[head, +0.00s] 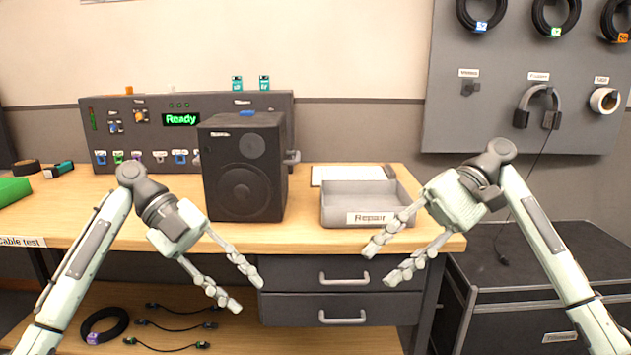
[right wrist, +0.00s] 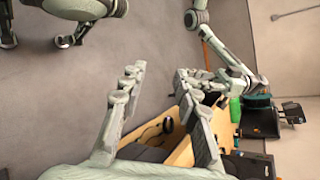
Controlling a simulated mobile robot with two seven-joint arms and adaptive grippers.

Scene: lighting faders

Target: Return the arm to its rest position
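My left gripper (head: 243,285) is open and empty, in front of the table's front edge below the black speaker. My right gripper (head: 383,262) is open and empty, in front of the table edge near the Repair tray. Its two fingers also show apart in the right wrist view (right wrist: 155,90), with nothing between them. Both arms are raised and bent, coming in from the lower corners of the head view. My left arm seems to show at the upper right of the right wrist view.
A black speaker (head: 246,192) stands on the wooden table (head: 300,232). Behind it is a grey panel (head: 190,104) reading "Ready". A grey Repair tray (head: 368,219) sits at the right. Drawers (head: 340,292) are below, cables on the lower shelf (head: 240,335), and a dark case (head: 540,290) at right.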

